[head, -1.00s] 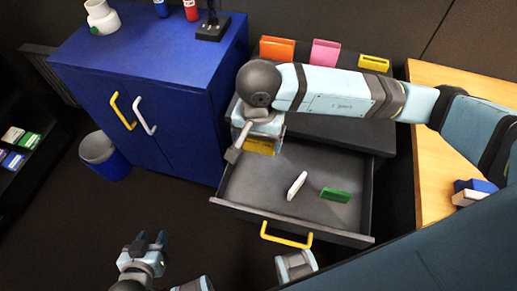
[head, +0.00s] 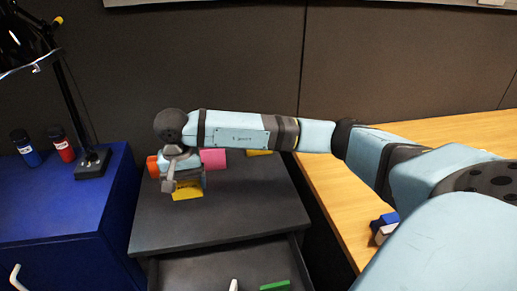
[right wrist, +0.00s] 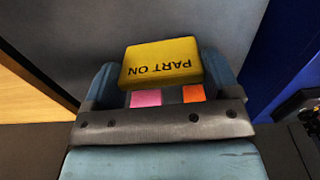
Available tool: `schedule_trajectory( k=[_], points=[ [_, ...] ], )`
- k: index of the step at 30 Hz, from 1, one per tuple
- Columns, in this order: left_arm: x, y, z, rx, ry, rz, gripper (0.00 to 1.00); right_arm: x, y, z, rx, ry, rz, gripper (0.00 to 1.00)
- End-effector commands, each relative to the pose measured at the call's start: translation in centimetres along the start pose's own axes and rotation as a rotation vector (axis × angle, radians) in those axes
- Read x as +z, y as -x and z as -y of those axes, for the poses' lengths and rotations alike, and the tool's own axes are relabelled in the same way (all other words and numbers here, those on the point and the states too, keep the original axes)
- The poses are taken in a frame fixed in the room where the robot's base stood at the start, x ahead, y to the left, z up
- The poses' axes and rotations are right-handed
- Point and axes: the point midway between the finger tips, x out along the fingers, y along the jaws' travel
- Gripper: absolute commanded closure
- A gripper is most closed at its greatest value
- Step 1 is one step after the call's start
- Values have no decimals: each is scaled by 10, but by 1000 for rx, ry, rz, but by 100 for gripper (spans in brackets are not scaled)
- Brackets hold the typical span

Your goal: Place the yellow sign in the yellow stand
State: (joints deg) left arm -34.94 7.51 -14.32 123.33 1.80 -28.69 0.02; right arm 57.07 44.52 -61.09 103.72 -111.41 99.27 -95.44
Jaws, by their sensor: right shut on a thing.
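My right gripper (head: 187,178) is shut on the yellow sign (head: 187,190) and holds it over the dark cabinet top. In the right wrist view the sign (right wrist: 162,62) sits between the two fingers, with the upside-down letters "PART ON" on its face. The yellow stand (head: 259,153) is at the back of the cabinet top, right of the gripper, mostly hidden behind my right arm. My left gripper is out of view.
A pink stand (head: 213,159) and an orange stand (head: 152,167) are near the gripper, partly covered. The open drawer (head: 205,272) holds a white sign (head: 233,285) and a green sign (head: 275,286). A blue cabinet (head: 60,200) with a black lamp stands left; a wooden desk (head: 335,200) is right.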

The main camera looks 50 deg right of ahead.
Motion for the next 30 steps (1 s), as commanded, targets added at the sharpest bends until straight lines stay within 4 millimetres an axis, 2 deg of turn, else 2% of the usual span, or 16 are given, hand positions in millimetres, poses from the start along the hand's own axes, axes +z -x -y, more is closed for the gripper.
schedule_trajectory(
  k=[1, 6, 11, 18, 24, 30],
  points=[
    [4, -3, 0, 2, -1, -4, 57, -23, 0, -10, 1, -11, -3, 40],
    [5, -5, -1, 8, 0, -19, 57, -88, 16, -44, 0, -15, -3, 40],
    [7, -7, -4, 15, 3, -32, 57, -144, 35, -84, -1, -18, -3, 40],
    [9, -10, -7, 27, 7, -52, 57, -213, 69, -157, -2, -25, -3, 40],
    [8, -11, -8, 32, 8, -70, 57, -249, 94, -216, -2, -24, -1, 40],
    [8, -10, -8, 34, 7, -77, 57, -264, 107, -248, 0, -19, -1, 40]
  ],
)
